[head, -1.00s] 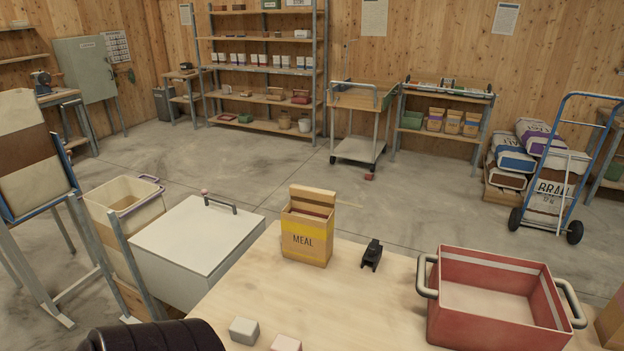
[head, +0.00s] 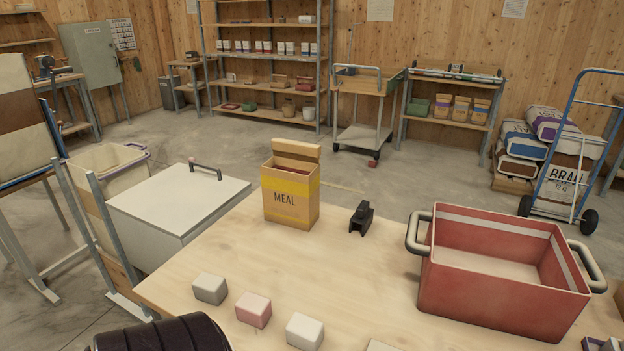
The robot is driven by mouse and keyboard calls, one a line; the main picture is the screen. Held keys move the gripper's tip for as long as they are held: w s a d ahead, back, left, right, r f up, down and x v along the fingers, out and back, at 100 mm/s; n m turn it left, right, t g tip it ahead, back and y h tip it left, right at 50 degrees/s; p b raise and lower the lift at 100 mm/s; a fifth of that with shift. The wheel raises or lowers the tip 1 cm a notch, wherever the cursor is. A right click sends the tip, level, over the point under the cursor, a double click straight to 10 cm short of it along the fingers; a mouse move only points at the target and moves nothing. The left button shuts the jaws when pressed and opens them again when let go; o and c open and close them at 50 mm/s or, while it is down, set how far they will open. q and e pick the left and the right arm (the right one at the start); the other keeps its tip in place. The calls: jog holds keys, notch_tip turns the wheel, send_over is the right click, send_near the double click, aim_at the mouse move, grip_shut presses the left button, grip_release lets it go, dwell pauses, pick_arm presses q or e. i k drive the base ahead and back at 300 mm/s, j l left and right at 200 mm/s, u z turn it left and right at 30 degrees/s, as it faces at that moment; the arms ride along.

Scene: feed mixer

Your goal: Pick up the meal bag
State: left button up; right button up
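The meal bag (head: 291,190) is a tan, box-shaped bag with a yellow band and the word MEAL on its front. It stands upright near the far left edge of the light wooden table (head: 260,258). Its top is open, with a raised flap at the back, and brown contents show inside. Nothing touches it. A dark ribbed part of my own body shows at the bottom left, well short of the bag. Neither gripper's fingers can be seen.
A small black tool (head: 361,218) lies right of the bag. A red crate with handles (head: 500,294) stands at the table's right. Several small blocks, one pink (head: 253,309), lie along the near edge. A white lidded bin (head: 180,205) stands left of the table.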

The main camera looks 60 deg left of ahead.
aim_at(290, 178)
jog(key=i+l+u, duration=0.15)
jog(key=u, duration=1.1)
